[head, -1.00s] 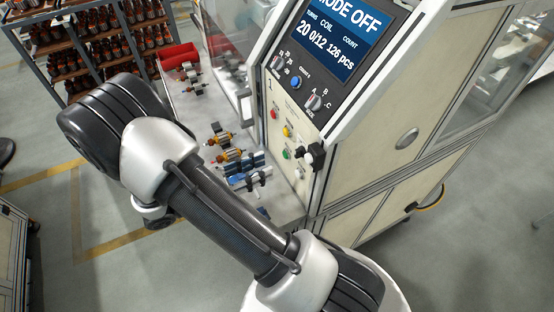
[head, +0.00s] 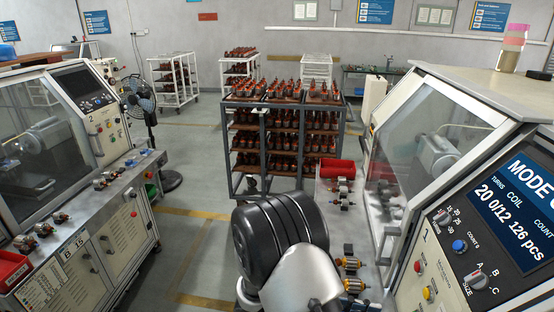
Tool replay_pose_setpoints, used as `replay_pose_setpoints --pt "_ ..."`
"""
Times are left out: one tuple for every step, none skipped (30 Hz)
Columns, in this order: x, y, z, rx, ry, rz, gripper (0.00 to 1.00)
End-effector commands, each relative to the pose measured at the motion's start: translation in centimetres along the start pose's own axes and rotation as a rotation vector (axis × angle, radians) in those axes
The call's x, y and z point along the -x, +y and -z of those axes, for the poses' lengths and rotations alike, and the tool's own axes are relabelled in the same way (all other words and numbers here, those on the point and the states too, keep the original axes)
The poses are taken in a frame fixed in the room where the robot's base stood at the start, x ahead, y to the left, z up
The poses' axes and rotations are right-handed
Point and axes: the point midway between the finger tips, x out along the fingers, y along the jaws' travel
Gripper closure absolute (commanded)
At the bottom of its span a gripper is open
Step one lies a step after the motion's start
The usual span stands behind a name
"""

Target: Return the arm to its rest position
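My arm shows at the bottom centre of the head view, with a dark rounded joint and a silver link folded in front of the camera. My gripper is not visible in this view. The winding machine (head: 440,130) stands at the right, with a clear window and a control panel. A red bin (head: 337,168) and more armatures (head: 342,190) sit farther along the ledge.
A rack (head: 285,130) with several shelves of armatures stands ahead. Another machine (head: 70,140) with a bench and a red bin (head: 12,268) is at the left. A black fan (head: 140,105) stands beside it. White carts (head: 172,80) are behind. The floor aisle (head: 200,245) at centre left is clear.

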Motion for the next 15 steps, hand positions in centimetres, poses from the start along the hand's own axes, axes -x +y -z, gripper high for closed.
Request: replay_pose_setpoints --pt "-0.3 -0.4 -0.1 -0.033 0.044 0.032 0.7" --pt "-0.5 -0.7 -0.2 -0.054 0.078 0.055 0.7" --pt "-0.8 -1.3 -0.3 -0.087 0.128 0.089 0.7" --pt "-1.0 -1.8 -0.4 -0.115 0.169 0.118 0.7" --pt "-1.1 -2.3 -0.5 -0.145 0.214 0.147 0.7" --pt "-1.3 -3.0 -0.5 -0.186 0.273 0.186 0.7" --pt "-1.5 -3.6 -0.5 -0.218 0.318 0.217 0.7" --pt "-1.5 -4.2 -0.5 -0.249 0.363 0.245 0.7" --pt "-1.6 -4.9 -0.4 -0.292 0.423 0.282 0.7" --pt "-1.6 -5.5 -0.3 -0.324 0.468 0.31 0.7" --pt "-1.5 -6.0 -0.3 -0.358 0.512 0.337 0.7" --pt "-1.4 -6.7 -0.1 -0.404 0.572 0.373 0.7" --pt "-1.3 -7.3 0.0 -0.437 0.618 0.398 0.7" --pt "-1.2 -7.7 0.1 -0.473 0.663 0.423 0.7" --pt "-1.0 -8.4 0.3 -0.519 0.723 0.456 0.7"
